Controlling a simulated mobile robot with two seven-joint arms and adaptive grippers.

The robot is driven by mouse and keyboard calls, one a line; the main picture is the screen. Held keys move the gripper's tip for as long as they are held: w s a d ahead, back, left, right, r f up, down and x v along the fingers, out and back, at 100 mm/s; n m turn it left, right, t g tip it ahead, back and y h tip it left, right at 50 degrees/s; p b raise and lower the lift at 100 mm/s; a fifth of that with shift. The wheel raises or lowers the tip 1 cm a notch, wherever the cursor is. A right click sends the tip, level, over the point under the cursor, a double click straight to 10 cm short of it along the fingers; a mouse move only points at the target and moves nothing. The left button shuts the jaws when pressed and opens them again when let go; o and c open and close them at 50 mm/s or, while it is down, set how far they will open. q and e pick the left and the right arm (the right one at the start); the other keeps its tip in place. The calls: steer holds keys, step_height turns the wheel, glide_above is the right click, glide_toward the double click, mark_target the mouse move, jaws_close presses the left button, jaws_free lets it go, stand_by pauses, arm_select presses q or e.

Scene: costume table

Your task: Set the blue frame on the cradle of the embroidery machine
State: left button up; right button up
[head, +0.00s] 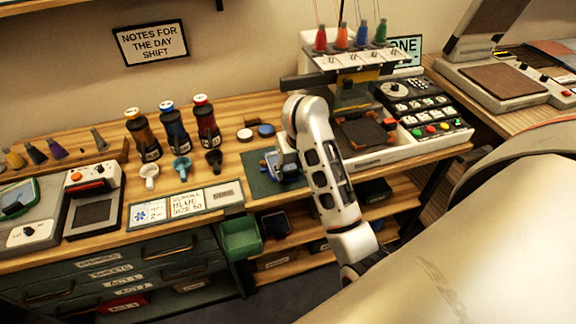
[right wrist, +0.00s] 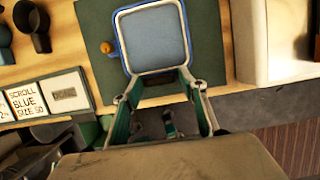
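The blue frame (right wrist: 155,38), a rounded square holding pale blue-grey fabric, lies on a dark green mat (right wrist: 95,22). An orange knob sits at its left side in the right wrist view. My left gripper is out of view.
Small cups (head: 181,166) and thread bottles (head: 174,130) stand left of the mat. Label cards (head: 185,204) line the front edge. Two round discs (head: 266,131) lie behind the mat. A green bin (head: 240,238) hangs below the table edge.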

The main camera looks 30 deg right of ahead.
steer(key=c, duration=0.7)
steer(key=shift+o, duration=0.2)
steer(key=shift+r, duration=0.1)
step_height(320, 180, up, 3)
steer(key=p, duration=0.3)
steer(key=shift+r+p, duration=0.35)
steer(key=shift+r, duration=0.6)
